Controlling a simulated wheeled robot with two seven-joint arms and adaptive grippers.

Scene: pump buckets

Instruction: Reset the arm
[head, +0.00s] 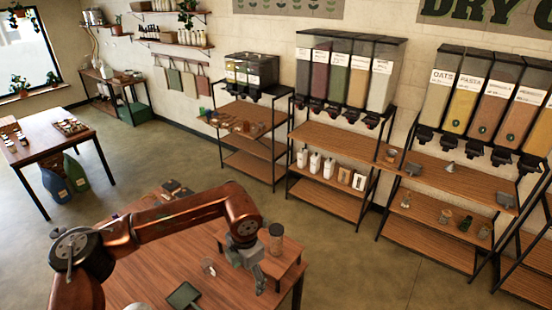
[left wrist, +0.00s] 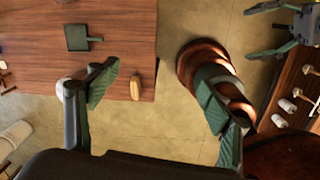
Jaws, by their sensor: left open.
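My left arm reaches from the lower left across the wooden table (head: 150,262) in the head view. My left gripper (head: 260,285) points down near the table's right end, by a small raised wooden stand (head: 283,262). A second grey gripper with green pads, which looks like my right one (left wrist: 268,30), shows at the upper right of that view, fingers apart and empty. It is not in the head view.
A dark green scoop (head: 183,297), a round clear item (head: 208,267) and a lidded jar (head: 276,238) are around my left arm. Dispenser shelves (head: 325,145) line the back wall. Another table (head: 45,135) stands at the left. Open floor (head: 350,270) lies to the right.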

